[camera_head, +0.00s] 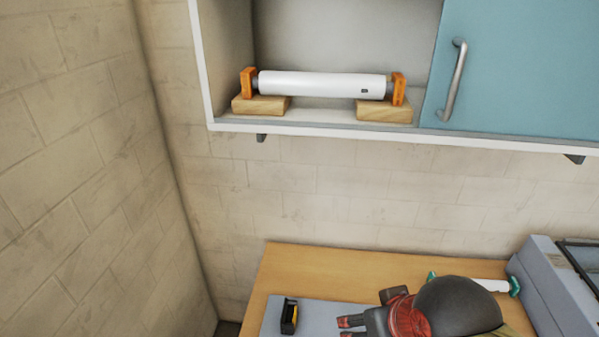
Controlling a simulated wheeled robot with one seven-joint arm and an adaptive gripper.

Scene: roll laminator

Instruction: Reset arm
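My gripper (344,329) is at the bottom of the head view, low over the worktop and pointing left. Its two red-tipped black fingers are apart with nothing seen between them, though the lower one is partly cut off by the frame edge. My dark rounded arm link hides part of the table to its right. A white roll with orange end pieces (322,84) rests on two wooden blocks (384,111) in the open wall cabinet, well above and clear of my gripper.
A white roll with green ends (494,285) lies on the wooden table (330,264) behind my arm. A grey machine (542,290) stands at right. A small black and yellow object (289,316) sits on a grey surface (318,313). The cabinet's blue door (520,70) is overhead.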

